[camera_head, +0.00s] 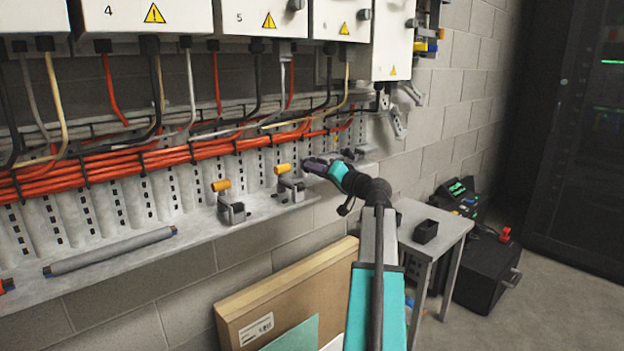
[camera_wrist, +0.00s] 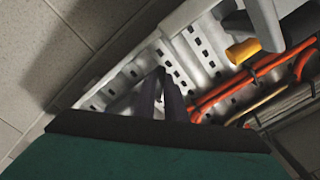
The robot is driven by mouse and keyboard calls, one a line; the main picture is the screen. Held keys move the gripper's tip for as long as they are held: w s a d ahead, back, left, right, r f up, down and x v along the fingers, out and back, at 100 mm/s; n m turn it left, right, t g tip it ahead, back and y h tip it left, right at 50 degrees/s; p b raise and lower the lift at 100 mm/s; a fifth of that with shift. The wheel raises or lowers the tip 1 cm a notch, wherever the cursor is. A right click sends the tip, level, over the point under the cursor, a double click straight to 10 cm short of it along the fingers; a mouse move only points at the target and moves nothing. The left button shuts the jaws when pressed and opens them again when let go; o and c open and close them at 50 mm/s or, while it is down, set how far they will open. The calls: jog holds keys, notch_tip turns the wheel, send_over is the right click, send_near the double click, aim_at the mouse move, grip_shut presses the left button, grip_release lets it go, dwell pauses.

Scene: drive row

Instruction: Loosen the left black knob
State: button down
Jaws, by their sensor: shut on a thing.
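My gripper (camera_head: 309,164) is at the wall ledge, its dark fingers pointing left. In the wrist view my gripper (camera_wrist: 163,75) has its two fingers close together against the slotted grey panel (camera_wrist: 205,60). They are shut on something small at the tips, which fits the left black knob. The fingers hide the knob itself, so I cannot see its turn. Another small black part (camera_head: 352,154) stands on the ledge just right of my gripper. A clamp with an orange handle (camera_head: 282,168) stands just left of my gripper, and its handle shows in the wrist view (camera_wrist: 243,50).
A second orange-handled clamp (camera_head: 231,212) stands farther left on the ledge (camera_head: 180,240). A small table (camera_head: 440,215) with a black box (camera_head: 426,231) is at right. A cardboard panel (camera_head: 285,290) leans below.

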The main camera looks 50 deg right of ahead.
jog(key=shift+d+f+n+b, duration=0.1)
jog(key=shift+n+b, duration=0.5)
jog(key=c, duration=1.8)
grip_release()
jog(key=shift+w, duration=0.1)
jog(key=s, duration=0.4)
jog(key=s+p, duration=0.1)
jog(key=s, duration=0.4)
jog(key=s+a+p, duration=0.1)
jog(key=s, duration=0.3)
jog(key=shift+s, duration=0.4)
